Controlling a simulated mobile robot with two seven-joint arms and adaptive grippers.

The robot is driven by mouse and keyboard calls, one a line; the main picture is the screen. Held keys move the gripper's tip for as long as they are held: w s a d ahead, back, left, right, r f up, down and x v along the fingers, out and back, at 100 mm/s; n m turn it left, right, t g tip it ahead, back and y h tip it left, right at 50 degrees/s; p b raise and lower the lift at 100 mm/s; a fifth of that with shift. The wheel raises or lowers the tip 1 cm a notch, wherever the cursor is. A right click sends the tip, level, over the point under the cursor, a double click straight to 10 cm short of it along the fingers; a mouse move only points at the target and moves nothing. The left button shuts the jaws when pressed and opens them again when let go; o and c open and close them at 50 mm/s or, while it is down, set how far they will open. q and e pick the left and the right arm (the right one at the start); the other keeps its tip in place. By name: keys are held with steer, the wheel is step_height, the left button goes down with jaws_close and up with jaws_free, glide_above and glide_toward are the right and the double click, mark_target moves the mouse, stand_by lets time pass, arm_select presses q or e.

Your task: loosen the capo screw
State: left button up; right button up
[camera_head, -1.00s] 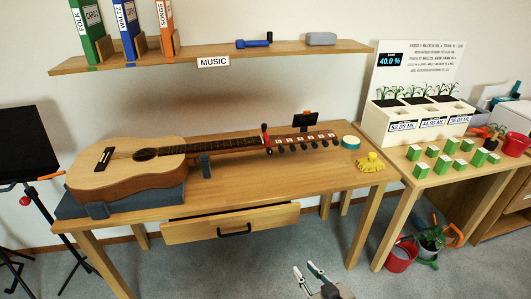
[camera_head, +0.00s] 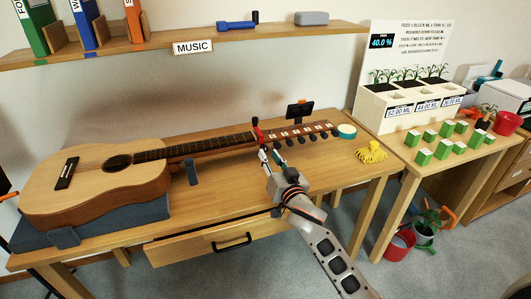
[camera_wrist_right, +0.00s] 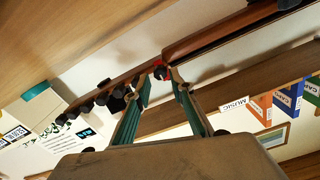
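The guitar (camera_head: 110,170) lies on its back on a grey stand on the desk, its neck pointing right. The capo (camera_head: 258,134), dark with a red part, sits across the neck near the headstock. Its red part (camera_wrist_right: 160,72) shows in the right wrist view, in line with the gap between the fingertips. My right gripper (camera_head: 269,156) is open at the front edge of the neck, just below the capo. In the right wrist view its two fingers (camera_wrist_right: 158,82) stand apart with nothing clearly held. I cannot tell whether they touch the capo. My left gripper is out of view.
A small dark device (camera_head: 299,110) stands behind the headstock. A teal tape roll (camera_head: 347,131) and a yellow object (camera_head: 371,153) lie to the right. The desk drawer (camera_head: 215,240) is partly open below my right arm. A shelf (camera_head: 190,45) hangs above.

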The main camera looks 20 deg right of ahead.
mark_target(265, 150)
steer(key=shift+w+f, duration=0.1)
steer(key=shift+w, duration=1.3)
steer(key=shift+w+a, duration=0.1)
steer(key=shift+w, duration=0.15)
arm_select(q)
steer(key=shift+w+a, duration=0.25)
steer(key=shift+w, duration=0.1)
arm_select(e)
jaws_close()
